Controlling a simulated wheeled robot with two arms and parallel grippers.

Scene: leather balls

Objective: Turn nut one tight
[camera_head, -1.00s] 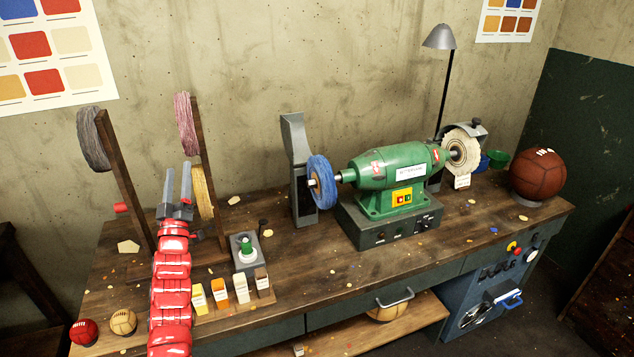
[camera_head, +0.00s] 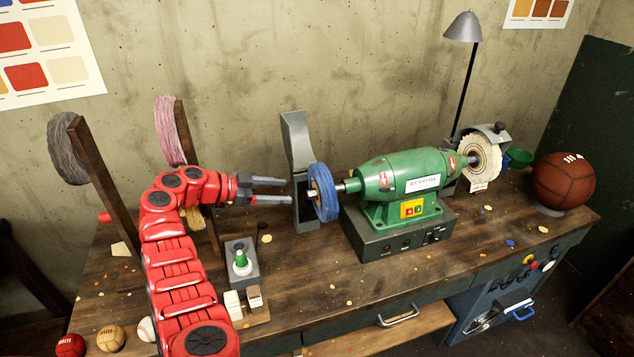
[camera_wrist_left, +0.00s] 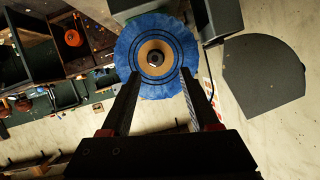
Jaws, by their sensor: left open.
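Nut one seems to be the small metal piece (camera_head: 311,193) at the hub of the blue buffing wheel (camera_head: 326,194), on the left end of the green polishing machine (camera_head: 408,179). In the left wrist view the blue wheel (camera_wrist_left: 177,50) faces me, with a dark nut or shaft end (camera_wrist_left: 155,58) at the centre of its tan disc. My left gripper (camera_head: 287,190) is open and empty, its fingers pointing right at the hub, a little short of it. In the wrist view the hub lies between and beyond the two fingertips (camera_wrist_left: 163,75). My right gripper is not in view.
A grey upright guard (camera_head: 297,160) stands just behind the blue wheel. A white wheel (camera_head: 480,162) and a brown ball (camera_head: 563,181) are at the right.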

